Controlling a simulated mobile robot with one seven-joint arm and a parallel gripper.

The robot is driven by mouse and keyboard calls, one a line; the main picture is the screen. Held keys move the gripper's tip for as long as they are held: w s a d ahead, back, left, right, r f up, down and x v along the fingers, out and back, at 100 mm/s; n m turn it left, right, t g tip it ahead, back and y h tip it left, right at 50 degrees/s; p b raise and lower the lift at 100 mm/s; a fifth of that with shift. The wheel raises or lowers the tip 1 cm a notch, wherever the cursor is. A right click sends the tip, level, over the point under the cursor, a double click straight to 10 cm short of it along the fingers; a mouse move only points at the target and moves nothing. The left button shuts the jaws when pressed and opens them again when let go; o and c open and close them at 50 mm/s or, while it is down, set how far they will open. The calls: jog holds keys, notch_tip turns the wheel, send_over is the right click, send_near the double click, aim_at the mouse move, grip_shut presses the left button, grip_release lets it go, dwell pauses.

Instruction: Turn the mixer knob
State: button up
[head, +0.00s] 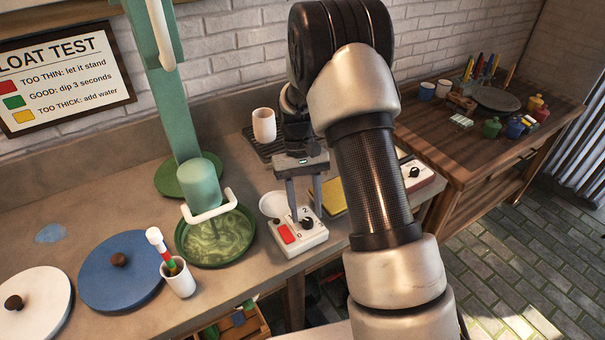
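The mixer control box (290,243) is a small white block on the front of the counter, with a red button (286,234) at its left and a black knob (307,222) at its right. My gripper (307,213) points down over the box. Its two dark fingers are apart, one at the left of the knob and one reaching down at or behind it. Whether they touch the knob I cannot tell. The green mixer (200,183) stands at the left over a green bowl (180,240) of swirled green liquid.
A white bowl (271,203) sits close behind the control box. A white cup with sticks (179,280), a blue lid (112,270) and a white lid (38,312) lie at the left. A white cup (264,125) stands behind my gripper. A second knobbed box (417,172) is at the right, partly behind my arm.

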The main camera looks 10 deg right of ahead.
jog(key=p+v, duration=0.1)
jog(key=v, duration=1.4)
jog(key=shift+r, duration=0.4)
